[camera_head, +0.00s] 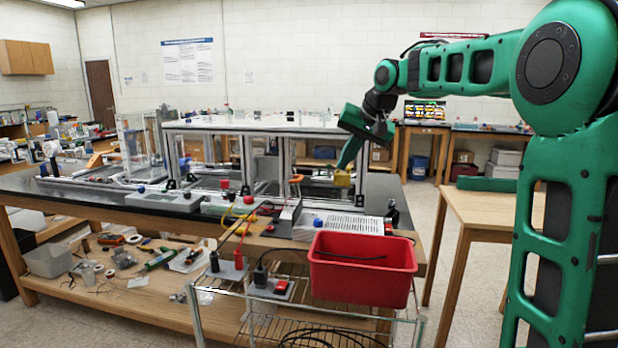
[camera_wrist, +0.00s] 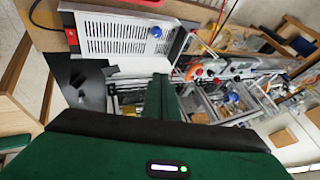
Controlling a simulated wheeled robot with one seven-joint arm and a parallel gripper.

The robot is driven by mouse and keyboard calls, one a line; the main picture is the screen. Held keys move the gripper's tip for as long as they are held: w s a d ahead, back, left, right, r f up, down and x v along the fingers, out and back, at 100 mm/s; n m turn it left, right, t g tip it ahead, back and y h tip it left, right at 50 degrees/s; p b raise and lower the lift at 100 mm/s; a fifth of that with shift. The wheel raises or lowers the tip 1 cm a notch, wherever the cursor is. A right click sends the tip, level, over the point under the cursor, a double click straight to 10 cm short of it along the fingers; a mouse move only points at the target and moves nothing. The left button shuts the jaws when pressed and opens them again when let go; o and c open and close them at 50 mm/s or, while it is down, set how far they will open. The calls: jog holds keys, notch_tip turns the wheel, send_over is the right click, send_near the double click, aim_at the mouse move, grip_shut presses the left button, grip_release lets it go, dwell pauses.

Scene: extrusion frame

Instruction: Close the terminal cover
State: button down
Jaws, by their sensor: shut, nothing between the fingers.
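I cannot single out the terminal cover with certainty. A white perforated box (camera_head: 352,224) with a blue knob (camera_head: 318,222) stands at the bench's front edge; it also shows at the top of the wrist view (camera_wrist: 112,37). A thin upright panel (camera_head: 290,212) stands at its left end, possibly a cover.
A red bin (camera_head: 362,269) stands on a wire cart in front of the bench. A wooden table (camera_head: 492,215) is at right, with floor between. Upright posts crowd the frame.

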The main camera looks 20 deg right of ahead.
jog(key=w+a+f, duration=0.6)
jog(key=w, duration=0.4)
jog(key=shift+a+f, duration=0.2)
jog(key=shift+w+r, duration=0.1)
dwell(0.4)
